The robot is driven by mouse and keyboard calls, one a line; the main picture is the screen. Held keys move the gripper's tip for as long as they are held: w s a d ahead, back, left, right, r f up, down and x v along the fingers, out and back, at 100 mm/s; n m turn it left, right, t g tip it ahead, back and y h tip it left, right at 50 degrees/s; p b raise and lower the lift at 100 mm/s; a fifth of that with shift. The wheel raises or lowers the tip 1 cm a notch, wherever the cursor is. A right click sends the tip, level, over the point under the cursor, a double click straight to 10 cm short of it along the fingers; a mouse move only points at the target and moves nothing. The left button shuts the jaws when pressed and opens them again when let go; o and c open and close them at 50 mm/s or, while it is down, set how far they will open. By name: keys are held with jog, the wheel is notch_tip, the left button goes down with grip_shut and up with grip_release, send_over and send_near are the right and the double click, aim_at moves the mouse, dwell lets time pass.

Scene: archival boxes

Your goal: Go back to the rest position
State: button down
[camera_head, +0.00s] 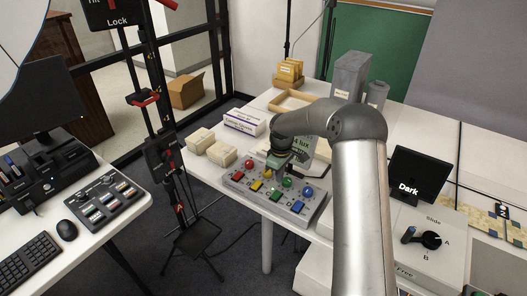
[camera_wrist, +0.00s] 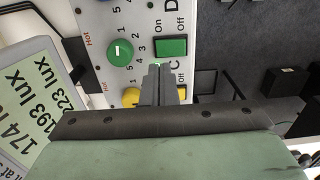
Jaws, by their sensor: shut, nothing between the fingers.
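My gripper (camera_head: 278,162) is at the end of my arm, low over the grey control panel (camera_head: 236,180). In the wrist view, the fingers of my gripper (camera_wrist: 160,72) are together, with nothing visible between them. They point at the panel (camera_wrist: 148,12), near a green knob (camera_wrist: 120,50), a green rectangular button (camera_wrist: 171,47) and a yellow knob (camera_wrist: 131,96). Whether the fingertips touch the panel, I cannot tell. In the head view, a red knob (camera_head: 250,164), a green knob (camera_head: 287,182) and a blue knob (camera_head: 308,191) show on the panel.
A lux display (camera_wrist: 35,100) stands close beside the panel. Pale boxes (camera_head: 221,154), a wooden tray (camera_head: 291,101) and a grey container (camera_head: 350,75) stand behind it on the white table. A "Dark" screen (camera_head: 415,175) and slide dial box (camera_head: 428,245) are at right.

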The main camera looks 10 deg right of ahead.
jog(key=s+r+m+h, duration=0.1)
jog(key=s+r+m, duration=0.3)
jog(key=s+r, duration=1.15)
jog(key=s+m+y, duration=0.1)
jog(key=s+m, duration=0.4)
jog(key=s, duration=1.8)
jog(key=shift+s+a+r+m+t, duration=0.3)
jog(key=shift+s+a+r+t, duration=0.05)
jog(key=shift+s+a+t, duration=0.05)
